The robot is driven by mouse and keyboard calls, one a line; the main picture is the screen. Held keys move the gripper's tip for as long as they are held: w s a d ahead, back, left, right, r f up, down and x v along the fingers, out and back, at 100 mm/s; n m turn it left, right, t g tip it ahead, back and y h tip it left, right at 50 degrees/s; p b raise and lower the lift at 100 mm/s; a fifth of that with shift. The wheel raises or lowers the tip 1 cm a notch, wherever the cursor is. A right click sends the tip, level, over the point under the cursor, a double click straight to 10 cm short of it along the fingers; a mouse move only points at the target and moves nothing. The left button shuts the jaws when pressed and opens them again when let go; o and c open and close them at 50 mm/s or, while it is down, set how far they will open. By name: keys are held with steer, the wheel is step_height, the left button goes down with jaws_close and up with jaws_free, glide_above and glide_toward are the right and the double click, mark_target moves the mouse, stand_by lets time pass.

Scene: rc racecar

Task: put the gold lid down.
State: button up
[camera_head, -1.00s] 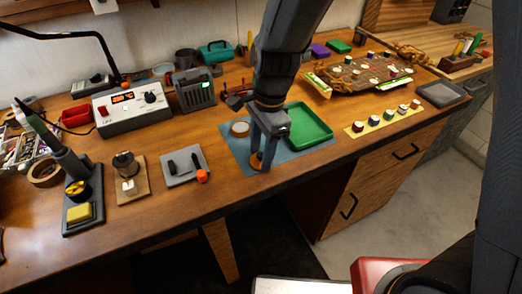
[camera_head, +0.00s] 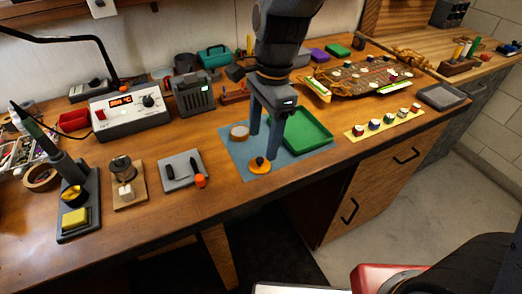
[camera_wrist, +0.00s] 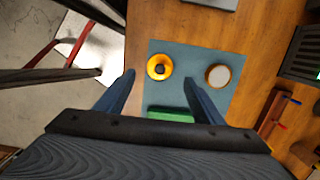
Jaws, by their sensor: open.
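The gold lid (camera_head: 259,166), a round orange-gold disc with a dark knob, lies on the front part of the blue-grey mat (camera_head: 236,163). It also shows on the mat in the wrist view (camera_wrist: 160,67). My gripper (camera_head: 262,146) is open and empty above the mat, with its fingers apart from the lid. In the wrist view the two fingers (camera_wrist: 159,80) are spread wide, and the lid lies beyond them, nearer the left finger.
A round pale-topped piece (camera_head: 239,132) lies at the mat's back left. A green tray (camera_head: 306,130) stands on its right. A grey pad with small dark parts (camera_head: 181,182) is to the left. The table's front edge is close to the mat.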

step_height(320, 180, up, 5)
steer(key=s+d+f+n, duration=0.1)
steer(key=d+f+n, duration=0.1)
steer(key=d+n, duration=0.2)
steer(key=s+d+f+n+t, duration=0.1)
steer(key=d+f+n, duration=0.2)
steer(key=d, duration=0.8)
steer(key=s+d+f+n+t+h, duration=0.1)
steer(key=d+f+n, duration=0.2)
steer(key=d, duration=0.5)
steer(key=shift+d+n+b, duration=0.15)
steer(key=shift+n+b, duration=0.2)
steer(key=shift+n, duration=0.45)
steer(key=shift+f, duration=0.1)
